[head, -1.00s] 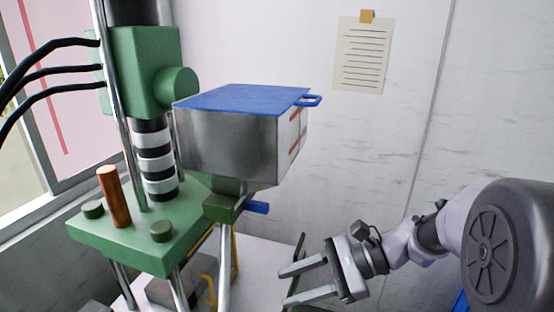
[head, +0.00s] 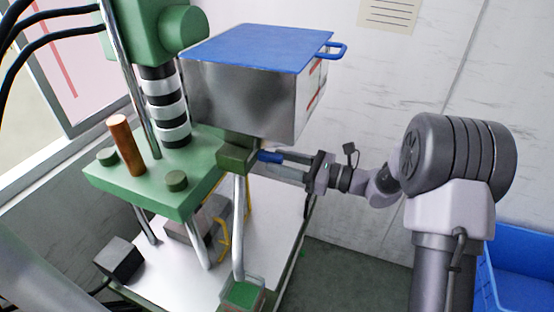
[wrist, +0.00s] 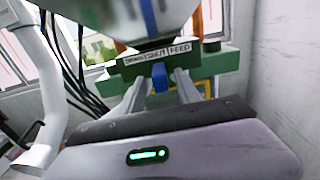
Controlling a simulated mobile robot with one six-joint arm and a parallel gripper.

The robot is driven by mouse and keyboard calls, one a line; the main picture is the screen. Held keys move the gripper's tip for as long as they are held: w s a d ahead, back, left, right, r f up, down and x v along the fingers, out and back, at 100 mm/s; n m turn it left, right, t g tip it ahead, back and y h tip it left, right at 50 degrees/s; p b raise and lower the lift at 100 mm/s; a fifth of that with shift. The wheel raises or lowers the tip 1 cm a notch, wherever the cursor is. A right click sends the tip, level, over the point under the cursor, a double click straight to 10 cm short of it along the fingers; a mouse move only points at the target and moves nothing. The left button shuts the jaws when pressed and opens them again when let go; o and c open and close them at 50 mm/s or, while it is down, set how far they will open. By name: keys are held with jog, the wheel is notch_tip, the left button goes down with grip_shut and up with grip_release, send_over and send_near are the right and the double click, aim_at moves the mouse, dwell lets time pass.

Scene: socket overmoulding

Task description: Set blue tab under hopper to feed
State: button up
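The blue tab (head: 269,156) sticks out to the right from the green block (head: 236,155) under the steel hopper (head: 240,100). In the wrist view the blue tab (wrist: 160,77) sits below the SHUT mark on a label plate (wrist: 157,54); FEED is marked to the right, and the left mark is too small to read. My gripper (head: 284,166) is at the tab in the head view. In the wrist view my gripper (wrist: 160,80) is open, one finger on each side of the tab, with gaps visible on both sides.
The hopper has a blue lid (head: 260,48) with a side handle. The green machine (head: 160,180) with its copper-coloured post stands to the left. A white table (head: 190,275) lies below. A blue crate (head: 520,262) is at the lower right.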

jog(key=shift+w+a, duration=0.3)
jog(key=shift+a, duration=0.35)
jog(key=shift+c, duration=0.4)
grip_shut()
dwell(0.6)
